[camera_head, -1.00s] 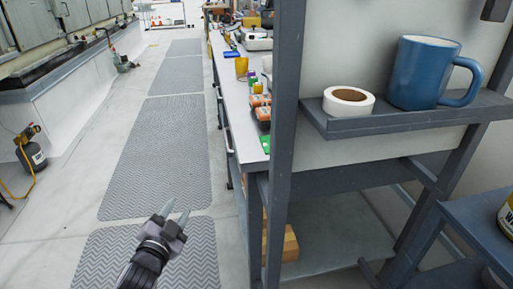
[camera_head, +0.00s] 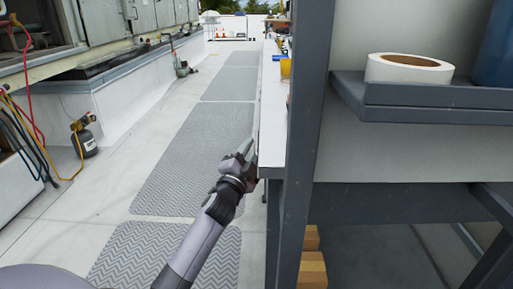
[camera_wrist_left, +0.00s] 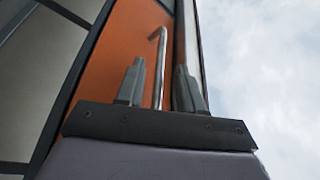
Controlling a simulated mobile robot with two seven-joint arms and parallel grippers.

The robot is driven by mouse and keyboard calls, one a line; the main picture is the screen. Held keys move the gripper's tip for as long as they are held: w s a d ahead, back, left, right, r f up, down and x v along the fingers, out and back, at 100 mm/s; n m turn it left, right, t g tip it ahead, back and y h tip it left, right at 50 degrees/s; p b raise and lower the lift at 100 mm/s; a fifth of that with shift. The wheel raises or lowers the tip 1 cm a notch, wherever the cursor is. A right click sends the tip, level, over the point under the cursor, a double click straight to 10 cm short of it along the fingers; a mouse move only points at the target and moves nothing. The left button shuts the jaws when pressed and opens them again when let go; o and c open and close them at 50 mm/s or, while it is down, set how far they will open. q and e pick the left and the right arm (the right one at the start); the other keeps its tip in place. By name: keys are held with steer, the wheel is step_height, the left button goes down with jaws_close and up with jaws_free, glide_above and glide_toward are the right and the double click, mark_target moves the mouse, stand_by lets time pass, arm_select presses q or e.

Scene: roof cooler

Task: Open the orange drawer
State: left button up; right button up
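The orange drawer front (camera_wrist_left: 118,58) fills the middle of the left wrist view. A thin silver bar handle (camera_wrist_left: 162,62), bent at its top end, runs along it. My left gripper (camera_wrist_left: 160,85) is open, with the handle showing between its two fingers, nearer the left finger. I cannot tell whether either finger touches it. In the head view my left gripper (camera_head: 246,153) is at the side of the white-topped workbench (camera_head: 272,110). The drawer front cannot be made out there. My right gripper is not in view.
A dark grey shelf rack (camera_head: 312,130) with a tape roll (camera_head: 409,68) and a partly cut-off blue mug (camera_head: 494,50) stands close on the right. Cardboard boxes (camera_head: 312,268) sit low behind its post. Patterned mats (camera_head: 190,160) lie on the open aisle floor to the left.

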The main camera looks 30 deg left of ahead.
arm_select(q)
steer(key=shift+x, duration=1.45)
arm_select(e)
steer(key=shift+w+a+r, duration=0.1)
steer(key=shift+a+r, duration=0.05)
arm_select(q)
jaws_close()
